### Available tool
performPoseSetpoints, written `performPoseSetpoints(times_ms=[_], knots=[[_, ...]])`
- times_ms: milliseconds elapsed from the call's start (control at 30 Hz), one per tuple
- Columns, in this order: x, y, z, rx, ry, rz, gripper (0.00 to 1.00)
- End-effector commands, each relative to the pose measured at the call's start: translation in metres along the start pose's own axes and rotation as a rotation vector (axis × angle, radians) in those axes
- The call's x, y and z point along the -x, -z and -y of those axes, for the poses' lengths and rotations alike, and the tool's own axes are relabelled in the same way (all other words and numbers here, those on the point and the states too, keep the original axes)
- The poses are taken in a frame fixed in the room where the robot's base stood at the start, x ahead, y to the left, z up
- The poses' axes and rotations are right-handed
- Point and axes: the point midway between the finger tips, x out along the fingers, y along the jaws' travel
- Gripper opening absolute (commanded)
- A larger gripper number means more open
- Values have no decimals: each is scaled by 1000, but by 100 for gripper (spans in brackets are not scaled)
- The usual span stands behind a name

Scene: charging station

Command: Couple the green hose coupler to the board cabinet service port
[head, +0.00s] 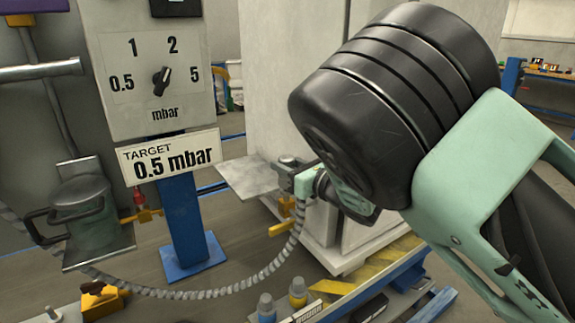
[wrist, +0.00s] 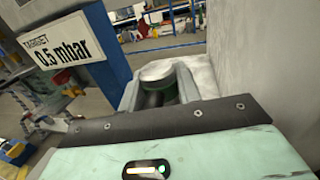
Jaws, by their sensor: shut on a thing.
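My gripper (head: 318,186) reaches in from the right in the head view, its fingertips partly hidden by my arm. In the wrist view my gripper (wrist: 162,88) is shut around the green coupler (wrist: 163,76), which has a pale round end. In the head view the green coupler (head: 304,184) shows at the fingertips, with the grey ribbed hose (head: 270,268) hanging from it. A grey metal fitting (head: 287,168) is right beside the coupler, in front of the pale cabinet (head: 275,80). I cannot tell whether they touch or whether this fitting is the service port.
A dial panel (head: 150,60) marked mbar stands left on a blue post (head: 182,215), with a sign (head: 168,157) reading TARGET 0.5 mbar. A green canister (head: 90,215) sits at left. A yellow-black striped edge (head: 375,275) and small bottles (head: 298,290) are in front.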

Motion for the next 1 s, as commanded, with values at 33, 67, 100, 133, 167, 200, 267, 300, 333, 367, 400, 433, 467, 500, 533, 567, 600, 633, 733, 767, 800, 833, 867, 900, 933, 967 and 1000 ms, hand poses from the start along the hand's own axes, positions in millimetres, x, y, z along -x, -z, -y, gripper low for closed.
performPoseSetpoints(times_ms=[33,67,100,133,167,200,267,300,333,367,400,433,467,500,533,567,600,633,733,767,800,833,867,900,933,967,1000], knots=[[0,2,0,0,0,1,5],[0,2,0,0,0,1,5],[0,4,0,0,0,1,5],[0,4,0,0,0,1,5],[0,5,0,0,0,1,5],[0,6,0,0,0,1,5],[0,7,0,0,0,1,5],[0,8,0,0,0,1,5],[0,9,0,0,0,1,5],[0,10,0,0,0,1,5],[0,11,0,0,0,1,5],[0,11,0,0,0,1,5],[0,12,0,0,0,1,5],[0,11,0,0,0,2,42],[0,10,0,0,0,2,50],[0,10,0,0,0,2,58],[0,10,0,0,0,1,59],[0,10,0,0,0,1,59],[0,11,0,0,0,1,59],[0,11,0,0,0,1,59],[0,11,0,0,0,-1,59],[0,11,0,0,0,-1,59],[1,11,0,0,0,-1,59],[2,11,0,0,0,0,59],[4,11,0,0,0,0,59],[7,11,0,0,1,-1,59],[12,11,1,-1,2,-2,59]])
